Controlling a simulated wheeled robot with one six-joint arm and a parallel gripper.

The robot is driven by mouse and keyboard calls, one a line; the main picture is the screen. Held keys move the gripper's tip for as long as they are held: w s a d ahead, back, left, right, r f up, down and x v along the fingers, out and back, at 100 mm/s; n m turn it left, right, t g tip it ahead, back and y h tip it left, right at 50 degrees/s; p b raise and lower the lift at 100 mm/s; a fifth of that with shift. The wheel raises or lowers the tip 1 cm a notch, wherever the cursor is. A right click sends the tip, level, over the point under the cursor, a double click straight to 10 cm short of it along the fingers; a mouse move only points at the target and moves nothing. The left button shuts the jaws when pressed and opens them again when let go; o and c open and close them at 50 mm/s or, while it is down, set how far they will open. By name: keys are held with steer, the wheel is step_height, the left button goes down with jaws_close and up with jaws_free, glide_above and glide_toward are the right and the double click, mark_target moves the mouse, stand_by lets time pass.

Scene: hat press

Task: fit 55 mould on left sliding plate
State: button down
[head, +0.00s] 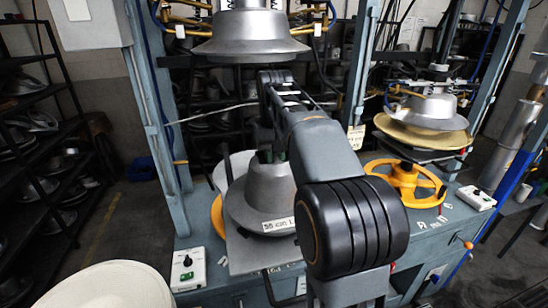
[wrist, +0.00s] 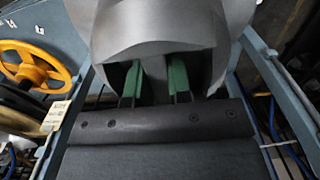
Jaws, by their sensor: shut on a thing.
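The grey metal mould (head: 255,214) has a domed top, a wide brim and a white label that starts with "55". In the head view it is upright over the left sliding plate (head: 246,259), a flat grey plate at the left press. I cannot tell whether its brim rests on the plate or hangs just above it. My gripper (wrist: 157,82) is shut on the top of the mould (wrist: 165,25), its green finger pads reaching into a recess there. In the head view my arm hides most of the gripper and the mould's right side.
A silver upper press head (head: 248,36) hangs above the left press. An orange handwheel (head: 405,184) stands to the right. Blue-grey press columns flank the plate, and a white control box (head: 187,268) sits at front left. A pale rounded object (head: 100,288) is at the lower left.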

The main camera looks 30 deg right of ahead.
steer(key=shift+f+b, duration=0.35)
steer(key=shift+f, duration=0.2)
stand_by(0.4)
steer(key=c, duration=1.2)
jaws_free()
steer(key=shift+s, duration=0.1)
steer(key=shift+o, duration=1.2)
steer(key=shift+f, duration=0.15)
step_height(320, 180, up, 14)
steer(key=p, duration=0.4)
